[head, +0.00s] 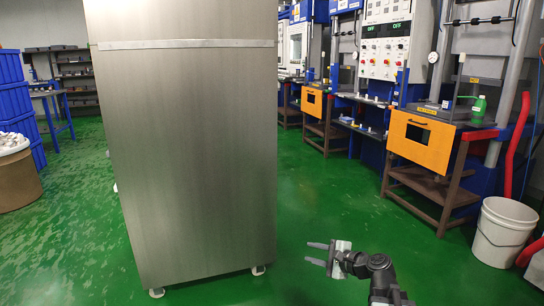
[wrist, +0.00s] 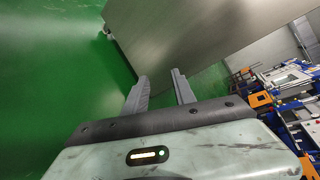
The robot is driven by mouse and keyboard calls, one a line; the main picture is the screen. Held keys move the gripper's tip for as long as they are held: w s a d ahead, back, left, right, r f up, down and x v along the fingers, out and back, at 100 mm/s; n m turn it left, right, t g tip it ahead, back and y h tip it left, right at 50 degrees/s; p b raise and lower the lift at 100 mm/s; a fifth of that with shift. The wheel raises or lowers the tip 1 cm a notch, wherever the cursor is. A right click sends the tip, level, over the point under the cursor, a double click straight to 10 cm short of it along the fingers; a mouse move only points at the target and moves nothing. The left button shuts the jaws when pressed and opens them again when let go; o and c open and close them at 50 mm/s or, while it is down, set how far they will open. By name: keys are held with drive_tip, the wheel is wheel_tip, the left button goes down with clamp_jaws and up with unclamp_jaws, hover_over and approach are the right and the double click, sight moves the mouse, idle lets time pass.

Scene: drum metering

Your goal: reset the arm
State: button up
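My gripper (head: 317,253) is at the end of my arm, low at the bottom right of centre in the head view. In the wrist view its two grey fingers (wrist: 160,90) stand apart with nothing between them. The gripper is open and empty, over the green floor. My arm reaches in from the bottom edge of the head view, bent to the left. The gripper is to the right of a tall metal cabinet and looks apart from it.
The tall brushed-metal cabinet (head: 200,150) on small feet fills the left centre. A white bucket (head: 503,232) and a red hose (head: 514,150) stand at the right. Machines with orange panels (head: 420,140) line the right. Blue crates (head: 15,95) stand far left. Green floor (head: 325,205) is clear between.

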drive_tip(key=s+a+f+n+g+h+p, duration=0.2)
drive_tip(key=s+a+f+n+g+h, duration=0.1)
drive_tip(key=s+a+f+n+g, duration=0.55)
drive_tip(key=s+d+f+n+g+h, duration=0.2)
drive_tip(key=s+d+f+n+h, duration=0.35)
drive_tip(key=s+d+n, duration=0.35)
wheel_tip(320, 180, up, 39)
drive_tip(key=d+m+p, duration=0.1)
drive_tip(key=p, duration=3.6)
drive_tip(key=shift+w+m+p, duration=0.35)
drive_tip(key=shift+w, duration=0.1)
drive_tip(key=shift+f+h, duration=0.2)
drive_tip(key=shift+h, duration=0.05)
